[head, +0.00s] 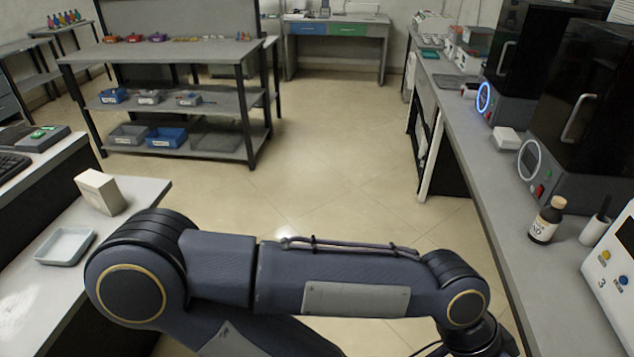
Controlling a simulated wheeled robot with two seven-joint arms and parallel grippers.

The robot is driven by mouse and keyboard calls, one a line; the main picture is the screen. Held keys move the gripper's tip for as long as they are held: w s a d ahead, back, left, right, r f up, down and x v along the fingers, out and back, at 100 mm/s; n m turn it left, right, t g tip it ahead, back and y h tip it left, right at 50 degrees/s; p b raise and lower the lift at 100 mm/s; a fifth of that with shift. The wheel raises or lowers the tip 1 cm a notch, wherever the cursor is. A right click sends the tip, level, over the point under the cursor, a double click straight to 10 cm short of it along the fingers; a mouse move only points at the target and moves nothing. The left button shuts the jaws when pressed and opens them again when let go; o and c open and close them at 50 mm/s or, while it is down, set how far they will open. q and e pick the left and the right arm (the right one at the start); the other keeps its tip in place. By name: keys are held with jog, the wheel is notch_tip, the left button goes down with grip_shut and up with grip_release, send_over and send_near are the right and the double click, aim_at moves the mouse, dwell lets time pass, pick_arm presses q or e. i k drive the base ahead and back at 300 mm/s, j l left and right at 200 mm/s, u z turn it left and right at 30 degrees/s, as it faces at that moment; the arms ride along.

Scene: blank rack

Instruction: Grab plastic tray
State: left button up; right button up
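A small pale plastic tray (49,260), shallow and apparently empty, lies on the white table (28,312) at the left. Other plastic trays sit on the bottom shelf of the rack: a grey one (128,140), a blue one (166,143) and another grey one (214,146). The frame does not show which tray the task means. One of my arms crosses the lower middle of the head view, with its elbow beside the white table. Neither gripper's fingers show; the far end of this arm runs out at the bottom edge.
A cream box (100,192) stands behind the pale tray. The rack (88,56) holds smaller bins and tools on its upper shelves. The right counter (474,180) carries a dark bottle (546,222) and dark machines (598,95). The floor (320,190) between is clear.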

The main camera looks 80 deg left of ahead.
aim_at(66, 244)
jog(key=u, duration=4.5)
jog(key=i+u, duration=0.4)
jog(key=i, duration=0.85)
